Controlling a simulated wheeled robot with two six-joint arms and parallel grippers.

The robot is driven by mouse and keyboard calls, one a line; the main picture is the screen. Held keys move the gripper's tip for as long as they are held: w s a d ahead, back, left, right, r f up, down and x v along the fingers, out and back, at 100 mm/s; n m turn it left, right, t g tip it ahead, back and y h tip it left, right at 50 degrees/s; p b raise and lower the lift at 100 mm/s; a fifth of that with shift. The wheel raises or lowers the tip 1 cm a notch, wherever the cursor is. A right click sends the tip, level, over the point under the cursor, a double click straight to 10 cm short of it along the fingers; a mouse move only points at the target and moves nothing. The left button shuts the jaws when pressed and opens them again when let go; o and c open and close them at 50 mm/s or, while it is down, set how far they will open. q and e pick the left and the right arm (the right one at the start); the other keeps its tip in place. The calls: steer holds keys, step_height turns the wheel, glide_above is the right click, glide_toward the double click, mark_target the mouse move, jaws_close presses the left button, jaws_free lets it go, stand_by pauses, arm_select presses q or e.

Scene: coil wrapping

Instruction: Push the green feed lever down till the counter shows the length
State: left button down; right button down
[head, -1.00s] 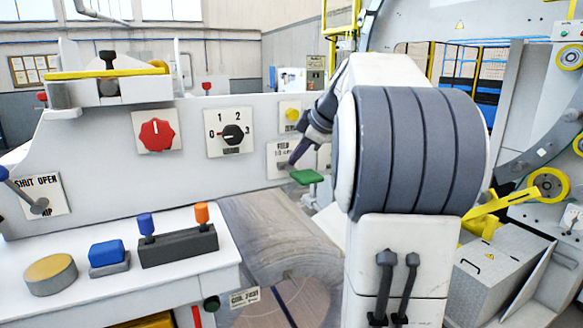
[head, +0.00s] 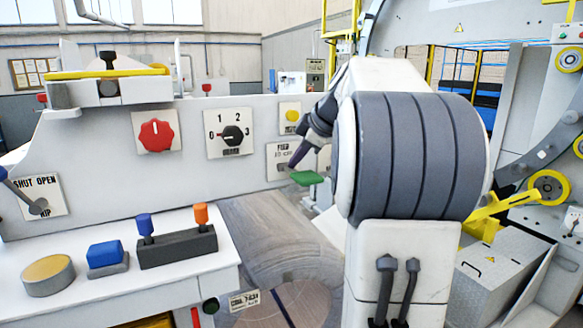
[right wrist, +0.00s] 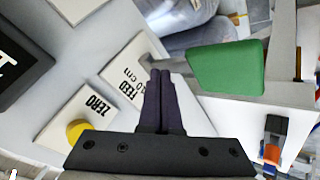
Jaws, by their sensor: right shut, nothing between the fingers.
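The green feed lever (head: 307,177) sticks out from the machine's front panel, beside the plate marked FEED 10 cm (head: 275,160). Its flat green handle also fills the upper right of the right wrist view (right wrist: 228,68). My right gripper (head: 293,163) is shut and empty, with its dark fingertips just above and left of the green handle in the head view. In the right wrist view the closed fingers (right wrist: 158,76) lie left of the handle, with a small gap showing. I cannot make out a counter reading. My left gripper is not in view.
A yellow button (head: 292,115) sits above the feed plate; its plate reads ZERO in the right wrist view. A black dial (head: 232,135) and a red knob (head: 156,135) are further left. A white bench (head: 195,275) carries blue and orange controls. My right arm hides the panel's right part.

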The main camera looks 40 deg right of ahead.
mark_target(295, 170)
steer(key=shift+r, duration=0.1)
steer(key=shift+r+p, duration=0.75)
steer(key=shift+r, duration=0.15)
steer(key=shift+r, duration=0.1)
steer(key=r+p, duration=0.2)
steer(key=r, duration=0.1)
steer(key=r+p, duration=0.1)
steer(key=shift+w+r+p, duration=0.25)
steer(key=shift+r+p, duration=0.15)
stand_by(0.5)
